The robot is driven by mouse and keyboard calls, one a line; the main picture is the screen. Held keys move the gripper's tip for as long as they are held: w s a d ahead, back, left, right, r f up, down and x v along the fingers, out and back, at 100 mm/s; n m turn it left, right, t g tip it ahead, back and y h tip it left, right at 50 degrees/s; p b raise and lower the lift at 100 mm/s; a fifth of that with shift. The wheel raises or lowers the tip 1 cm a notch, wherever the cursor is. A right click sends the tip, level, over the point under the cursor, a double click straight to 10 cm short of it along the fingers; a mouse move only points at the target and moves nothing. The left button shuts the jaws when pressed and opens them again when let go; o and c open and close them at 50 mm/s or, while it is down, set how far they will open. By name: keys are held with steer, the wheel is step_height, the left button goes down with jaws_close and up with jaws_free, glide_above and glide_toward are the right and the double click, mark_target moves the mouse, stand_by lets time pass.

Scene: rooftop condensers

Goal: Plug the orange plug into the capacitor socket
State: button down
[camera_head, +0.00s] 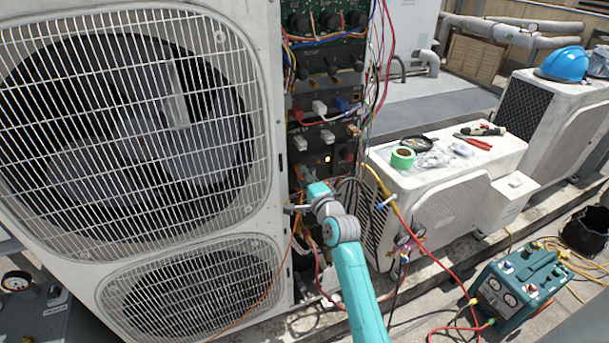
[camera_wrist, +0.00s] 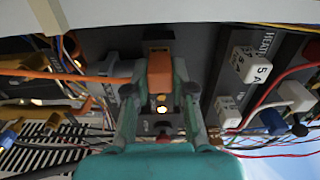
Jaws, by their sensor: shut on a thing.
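The orange plug (camera_wrist: 160,70) is between the two fingers of my gripper (camera_wrist: 159,82) in the wrist view, and the fingers are shut on it. A dark block (camera_wrist: 157,46), which looks like the socket, lies straight beyond the plug's far end. I cannot tell whether the plug touches it or sits inside it. In the head view my gripper is at the lower part of the open electrical panel, between the large condenser and the smaller unit. The plug and socket are hard to make out there.
The large condenser (camera_head: 130,125) stands close on the left. Loose coloured wires (camera_head: 375,65) hang along the panel. A white connector (camera_wrist: 250,66) is to the right of the plug. The white unit (camera_head: 440,180) at right carries green tape (camera_head: 403,158) and tools. A teal machine (camera_head: 520,285) is at lower right.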

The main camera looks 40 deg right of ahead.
steer(key=shift+w+d, duration=0.15)
steer(key=shift+w, duration=0.35)
stand_by(0.3)
steer(key=c, duration=0.9)
jaws_free()
steer(key=shift+s, duration=0.1)
steer(key=v, duration=1.2)
steer(key=s+a+f+n+g+y, duration=0.1)
steer(key=s+a+f+n, duration=0.4)
steer(key=s+a, duration=0.4)
steer(key=s+a+f+n+g+y, duration=0.1)
steer(key=s+a+f+n, duration=0.3)
steer(key=s+a+f, duration=0.45)
steer(key=s+a+r+n+y, duration=0.1)
steer(key=s+n, duration=0.3)
steer(key=s, duration=0.4)
steer(key=s+a+r+n+y, duration=0.1)
steer(key=s+a+r+n, duration=0.2)
steer(key=s, duration=0.5)
steer(key=s+a+r+n+y, duration=0.1)
steer(key=s+a+r+n, duration=0.1)
steer(key=s+n, duration=0.3)
steer(key=s+r, duration=0.1)
steer(key=s, duration=0.2)
steer(key=shift+a+g, duration=0.3)
steer(key=shift+a, duration=0.05)
